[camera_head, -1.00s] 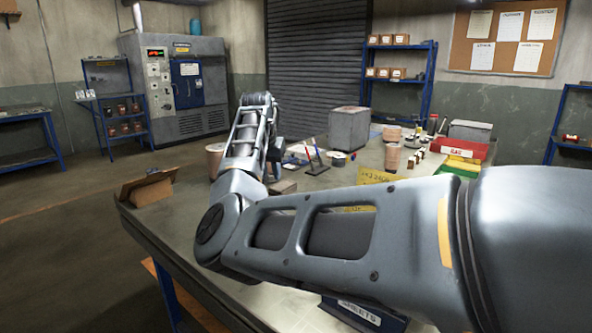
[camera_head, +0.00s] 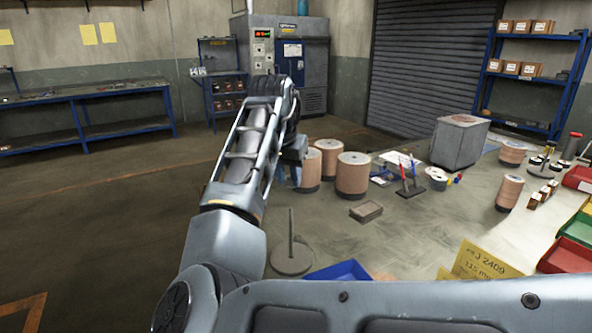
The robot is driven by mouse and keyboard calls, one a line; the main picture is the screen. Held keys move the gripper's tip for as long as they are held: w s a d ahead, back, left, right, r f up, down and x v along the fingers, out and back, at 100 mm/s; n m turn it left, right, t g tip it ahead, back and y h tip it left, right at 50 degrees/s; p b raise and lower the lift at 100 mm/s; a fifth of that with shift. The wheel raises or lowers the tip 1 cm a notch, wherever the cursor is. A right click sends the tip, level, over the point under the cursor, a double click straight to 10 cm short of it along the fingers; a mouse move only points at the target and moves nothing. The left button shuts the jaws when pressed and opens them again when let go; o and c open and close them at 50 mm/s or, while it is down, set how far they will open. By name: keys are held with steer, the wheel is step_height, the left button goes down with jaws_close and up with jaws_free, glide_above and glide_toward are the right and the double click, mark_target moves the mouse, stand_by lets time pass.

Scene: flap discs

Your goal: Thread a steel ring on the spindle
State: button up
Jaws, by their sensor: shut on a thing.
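A thin upright spindle (camera_head: 291,238) on a round grey base (camera_head: 292,260) stands on the table, right of my forearm and below the disc stacks. My gripper (camera_head: 287,176) is only partly visible behind my wrist, at the table's far left side. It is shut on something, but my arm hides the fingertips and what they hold. I cannot make out a steel ring for certain in this view.
Cylindrical disc stacks (camera_head: 353,176) stand close to the right of my gripper. A small flat block (camera_head: 366,211), a blue bin (camera_head: 340,271), a yellow sign (camera_head: 482,266) and a grey box (camera_head: 459,142) are further right. Bare tabletop lies between them.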

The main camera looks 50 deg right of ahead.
glide_above(291, 241)
steer(key=a, duration=0.1)
steer(key=shift+s+f, duration=0.15)
steer(key=shift+f, duration=2.45)
steer(key=shift+f+b, duration=0.45)
steer(key=shift+f, duration=1.05)
steer(key=shift+f, duration=0.15)
steer(key=shift+f+b, duration=2.15)
steer(key=shift+f, duration=2.25)
steer(key=o, duration=1.1)
steer(key=shift+r, duration=0.1)
steer(key=shift+a, duration=0.1)
steer(key=shift+b+v, duration=0.3)
steer(key=shift+v, duration=3.65)
